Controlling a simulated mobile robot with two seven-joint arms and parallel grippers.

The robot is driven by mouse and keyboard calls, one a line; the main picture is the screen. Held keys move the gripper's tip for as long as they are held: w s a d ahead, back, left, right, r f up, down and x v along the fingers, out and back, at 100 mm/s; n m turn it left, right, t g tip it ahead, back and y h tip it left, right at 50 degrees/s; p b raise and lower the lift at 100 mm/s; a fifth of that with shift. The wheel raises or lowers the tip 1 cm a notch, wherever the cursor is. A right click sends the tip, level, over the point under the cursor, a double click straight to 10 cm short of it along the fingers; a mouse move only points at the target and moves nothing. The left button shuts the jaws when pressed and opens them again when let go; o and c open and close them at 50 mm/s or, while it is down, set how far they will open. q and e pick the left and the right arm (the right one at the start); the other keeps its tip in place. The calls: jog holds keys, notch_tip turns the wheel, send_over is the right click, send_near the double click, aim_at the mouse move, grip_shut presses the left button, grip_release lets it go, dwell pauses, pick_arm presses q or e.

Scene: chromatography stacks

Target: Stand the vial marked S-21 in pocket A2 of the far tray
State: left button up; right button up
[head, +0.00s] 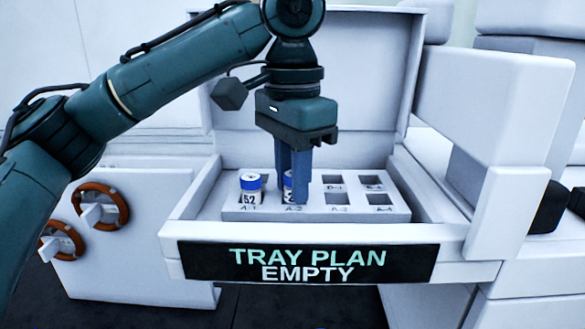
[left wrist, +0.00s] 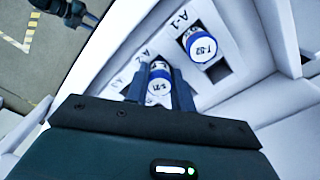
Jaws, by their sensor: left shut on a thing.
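The vial marked S-21 (left wrist: 158,88), with a white cap top and blue rim, is between the fingers of my left gripper (head: 293,190), which is shut on it. In the head view, this vial (head: 287,188) is upright at the pocket labelled A-2 of the pale tray (head: 320,217), partly hidden by a finger. Its cap is about level with that of the neighbouring vial. Whether its base touches the pocket floor is hidden. My left gripper points straight down over the tray.
A vial marked T-52 (left wrist: 200,46) stands in pocket A-1; it also shows in the head view (head: 250,188). Pockets A-3 (head: 338,199) and A-4 (head: 380,199) are empty. Walls of a white housing surround the tray. A sign (head: 308,262) reads "TRAY PLAN EMPTY".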

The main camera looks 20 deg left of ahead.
pick_arm(q)
jog(key=o, duration=1)
jog(key=shift+o, duration=0.6)
jog(key=o, duration=0.3)
jog(key=shift+o, duration=0.2)
jog(key=shift+r+p, duration=0.35)
jog(key=shift+r, duration=3.2)
